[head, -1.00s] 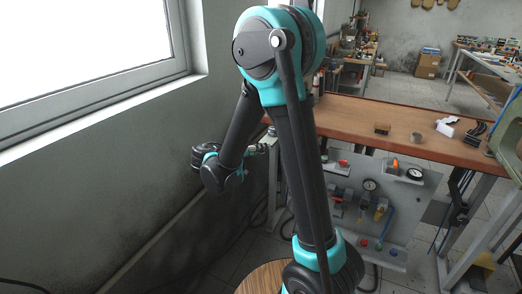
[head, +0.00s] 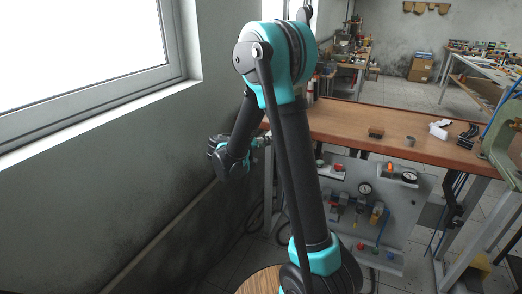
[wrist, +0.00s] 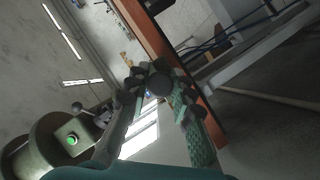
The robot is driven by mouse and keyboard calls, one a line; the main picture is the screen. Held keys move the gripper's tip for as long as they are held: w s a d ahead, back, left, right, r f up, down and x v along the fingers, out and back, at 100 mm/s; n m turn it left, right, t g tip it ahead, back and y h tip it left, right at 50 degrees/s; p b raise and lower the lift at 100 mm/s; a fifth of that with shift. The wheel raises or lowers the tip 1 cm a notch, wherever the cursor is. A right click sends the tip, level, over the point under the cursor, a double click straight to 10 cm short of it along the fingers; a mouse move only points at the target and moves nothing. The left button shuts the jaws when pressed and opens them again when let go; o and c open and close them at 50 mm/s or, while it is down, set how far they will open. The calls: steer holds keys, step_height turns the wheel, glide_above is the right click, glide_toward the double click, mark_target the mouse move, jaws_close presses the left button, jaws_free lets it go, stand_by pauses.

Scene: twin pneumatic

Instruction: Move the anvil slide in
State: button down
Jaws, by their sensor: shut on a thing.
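In the wrist view my gripper (wrist: 160,95) shows as dark jointed fingers in the middle, shut on a dark round knob-like thing (wrist: 160,84). The fingers hide most of it, and I cannot tell whether it belongs to the anvil slide. In the head view my wrist is low beside the left wall, left of the upright arm link; its fingertips are too small and covered to make out. I cannot pick out the anvil slide for certain in either view.
A wooden workbench (head: 350,122) carries a small brown block (head: 376,132) and a grey cylinder (head: 409,141). A green machine frame (head: 500,145) stands at the right edge. A grey panel with gauges (head: 350,200) is below the bench. The wall and window are close on the left.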

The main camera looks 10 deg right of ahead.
steer(key=shift+w+d, duration=0.7)
steer(key=shift+w, duration=0.3)
steer(key=c, duration=1.3)
jaws_free()
steer(key=shift+s+a, duration=0.1)
steer(key=v, duration=1.1)
steer(key=shift+s+a, duration=0.25)
steer(key=shift+a, duration=0.05)
steer(key=shift+r, duration=0.1)
